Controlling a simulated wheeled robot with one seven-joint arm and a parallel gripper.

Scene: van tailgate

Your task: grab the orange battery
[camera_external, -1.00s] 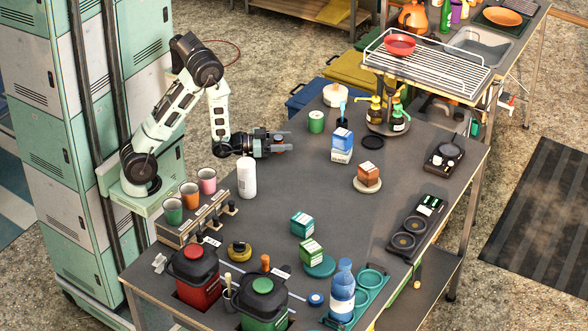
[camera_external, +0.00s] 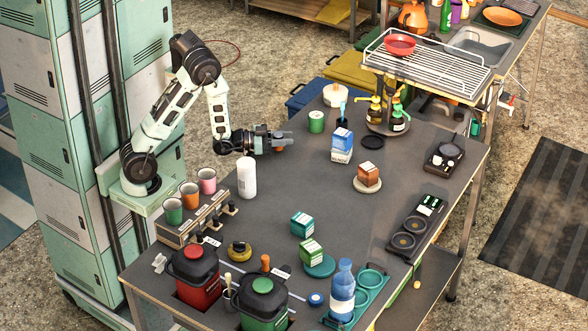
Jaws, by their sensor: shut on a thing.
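My gripper (camera_external: 283,139) reaches out to the right over the left part of the dark table, a little above its top. Its fingers are shut on a small orange thing, the orange battery (camera_external: 278,146). Most of the battery is hidden between the fingers, so its shape is hard to tell.
A white bottle (camera_external: 247,177) stands close to the wrist, front left. Stacked blue-and-white boxes (camera_external: 342,146) and an orange-brown box (camera_external: 368,170) on a round base stand to the right. A green tin (camera_external: 316,122) is behind. The tabletop in the middle is clear.

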